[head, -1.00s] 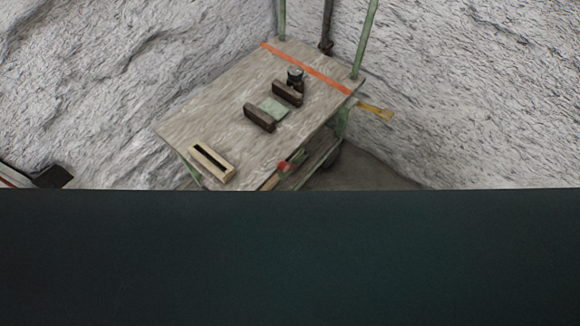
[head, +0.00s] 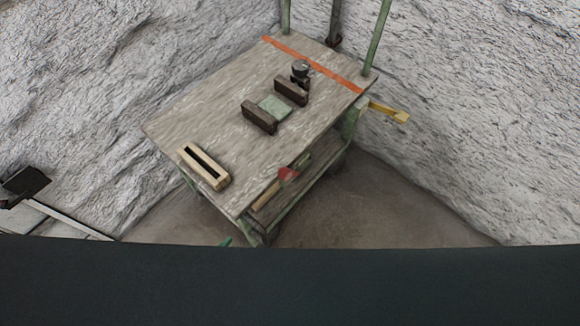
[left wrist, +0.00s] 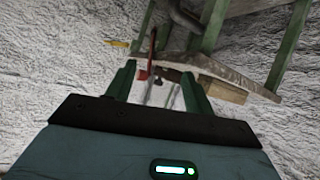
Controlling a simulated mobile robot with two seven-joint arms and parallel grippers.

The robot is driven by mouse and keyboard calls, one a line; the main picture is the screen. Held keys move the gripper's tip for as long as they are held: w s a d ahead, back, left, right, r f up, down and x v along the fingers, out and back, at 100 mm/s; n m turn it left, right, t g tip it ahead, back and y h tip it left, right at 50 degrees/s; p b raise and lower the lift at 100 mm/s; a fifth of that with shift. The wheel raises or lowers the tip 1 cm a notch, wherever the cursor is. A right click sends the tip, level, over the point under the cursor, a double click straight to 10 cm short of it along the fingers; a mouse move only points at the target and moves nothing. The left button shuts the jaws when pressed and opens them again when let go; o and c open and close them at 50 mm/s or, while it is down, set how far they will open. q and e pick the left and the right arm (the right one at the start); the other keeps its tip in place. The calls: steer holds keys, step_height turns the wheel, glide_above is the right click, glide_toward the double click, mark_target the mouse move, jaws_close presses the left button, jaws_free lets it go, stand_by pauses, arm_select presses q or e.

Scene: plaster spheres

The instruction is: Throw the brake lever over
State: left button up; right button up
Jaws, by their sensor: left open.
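A lever-like part with a red end (head: 288,174) is at the near side of a wooden-topped cart (head: 185,112), just below the top. In the left wrist view a thin red rod (left wrist: 152,52) shows beyond my left gripper (left wrist: 158,69), between its fingers in the picture. A yellow handle (head: 388,111) sticks out at the cart's right end. My right gripper is not in view.
On the cart top lie a slotted pale wooden box (head: 204,167), two dark blocks (head: 259,118) with a green pad, and a small round device (head: 301,69). Green posts rise at the back. Rough pale walls stand close behind; bare floor (head: 400,215) lies right.

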arm_select(q)
steer(key=w+d+m+t+h+b, duration=0.1)
steer(key=w+d+h+b, duration=0.1)
steer(key=w, duration=0.3)
steer(key=w+d+r+m+h+b, duration=0.1)
steer(key=w+d+m+h+b, duration=0.1)
steer(key=w+b, duration=0.2)
steer(key=w+d+m+t+h+b, duration=0.1)
steer(key=w+d+h+b, duration=0.1)
steer(key=w, duration=0.4)
steer(key=shift+w+d+r+t+b, duration=0.2)
steer(key=shift+w+d+t+b, duration=0.15)
steer(key=shift+d+b, duration=0.45)
steer(key=b+x, duration=0.1)
steer(key=x, duration=0.6)
steer(key=shift+w, duration=0.2)
steer(key=shift+c, duration=0.4)
steer(key=shift+d, duration=0.1)
jaws_close()
